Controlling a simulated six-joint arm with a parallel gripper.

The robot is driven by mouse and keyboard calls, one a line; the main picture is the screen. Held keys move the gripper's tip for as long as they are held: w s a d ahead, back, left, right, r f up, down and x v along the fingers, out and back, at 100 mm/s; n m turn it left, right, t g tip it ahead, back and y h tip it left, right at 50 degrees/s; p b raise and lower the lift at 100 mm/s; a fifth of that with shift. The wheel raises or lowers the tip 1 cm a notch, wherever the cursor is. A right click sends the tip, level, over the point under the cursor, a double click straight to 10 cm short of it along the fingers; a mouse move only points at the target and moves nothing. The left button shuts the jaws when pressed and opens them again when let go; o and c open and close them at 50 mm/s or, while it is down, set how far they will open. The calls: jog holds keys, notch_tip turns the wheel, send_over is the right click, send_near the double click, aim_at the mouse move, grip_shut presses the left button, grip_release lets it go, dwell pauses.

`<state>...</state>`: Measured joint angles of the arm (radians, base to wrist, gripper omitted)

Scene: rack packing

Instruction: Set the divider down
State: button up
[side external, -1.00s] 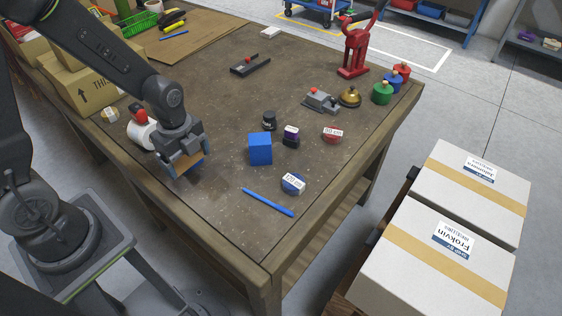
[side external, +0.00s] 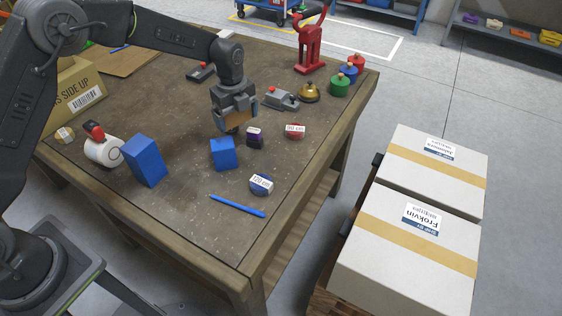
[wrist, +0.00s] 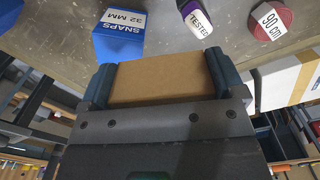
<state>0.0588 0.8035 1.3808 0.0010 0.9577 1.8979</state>
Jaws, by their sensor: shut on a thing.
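The divider reads as a flat brown cardboard piece (wrist: 162,84) spanning the two fingers in the wrist view. In the side view the brown piece (side external: 238,112) shows at my fingertips. My gripper (side external: 236,116) is shut on it, pointing down over the middle of the table. It hangs just behind the small blue box (side external: 223,154) and left of the purple item (side external: 254,138). I cannot tell the exact height of the divider above the table.
A taller blue box (side external: 145,160) stands at left beside a white roll (side external: 103,151). A red tape roll (side external: 295,131), a blue tape roll (side external: 261,184) and a blue pen (side external: 237,206) lie near the right edge.

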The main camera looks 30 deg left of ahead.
send_over(281, 163)
notch_tip(281, 163, down, 7)
jog(key=shift+f, duration=2)
jog(key=shift+f, duration=0.2)
jog(key=o, duration=0.6)
jog(key=shift+o, duration=0.2)
notch_tip(281, 163, up, 12)
jog(key=shift+r, duration=0.25)
